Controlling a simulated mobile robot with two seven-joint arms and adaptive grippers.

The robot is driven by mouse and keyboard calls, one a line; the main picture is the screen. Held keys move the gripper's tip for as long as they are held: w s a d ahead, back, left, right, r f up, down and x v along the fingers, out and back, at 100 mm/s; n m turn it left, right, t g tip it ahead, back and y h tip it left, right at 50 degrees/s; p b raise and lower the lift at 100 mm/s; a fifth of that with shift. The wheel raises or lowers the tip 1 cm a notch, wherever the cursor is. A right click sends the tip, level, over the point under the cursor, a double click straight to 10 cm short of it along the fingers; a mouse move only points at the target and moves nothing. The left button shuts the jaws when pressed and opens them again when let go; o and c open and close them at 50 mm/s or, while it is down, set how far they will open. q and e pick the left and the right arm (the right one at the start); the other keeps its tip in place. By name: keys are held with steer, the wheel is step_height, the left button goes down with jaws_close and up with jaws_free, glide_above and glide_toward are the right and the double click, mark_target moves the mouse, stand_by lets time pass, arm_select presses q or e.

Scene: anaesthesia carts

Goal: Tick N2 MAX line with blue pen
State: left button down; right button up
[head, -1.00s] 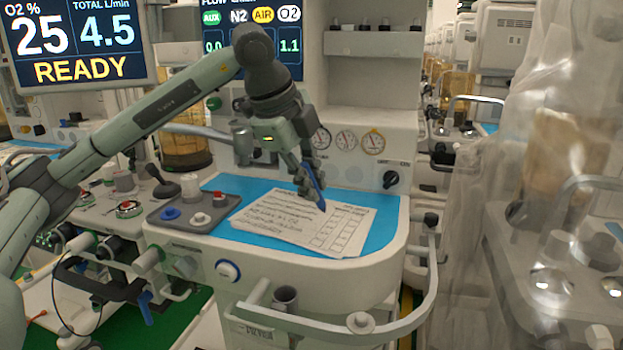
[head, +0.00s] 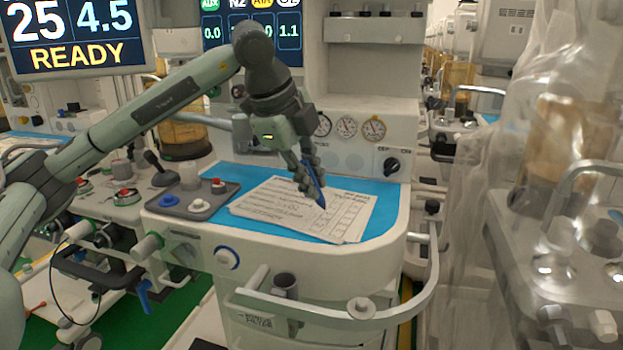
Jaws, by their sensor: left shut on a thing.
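My left gripper (head: 308,172) is shut on a blue pen (head: 317,186). The pen points down and its tip is at the printed sheet, near the left edge of the column of boxes; I cannot tell whether it touches the paper. The sheet (head: 285,212) lies on top of a small stack of papers on the cart's blue mat (head: 388,190). Its text is too small to read, so I cannot pick out the N2 MAX line, and the gripper and pen cover part of the upper rows. My right gripper does not show.
A grey tray (head: 176,212) with blue, white and red knobs sits left of the papers. A rail (head: 415,310) curves around the cart's front right corner. Gauges (head: 346,127) and a black knob (head: 391,165) are behind. A plastic-covered cart (head: 540,190) stands at right.

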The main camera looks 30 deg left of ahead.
arm_select(q)
steer(key=shift+f+b, duration=0.5)
steer(key=shift+f, duration=0.1)
stand_by(0.8)
steer(key=shift+d, duration=0.5)
stand_by(0.9)
steer(key=shift+r, duration=0.15)
step_height(320, 180, up, 7)
steer(key=p, duration=0.4)
stand_by(0.6)
stand_by(0.3)
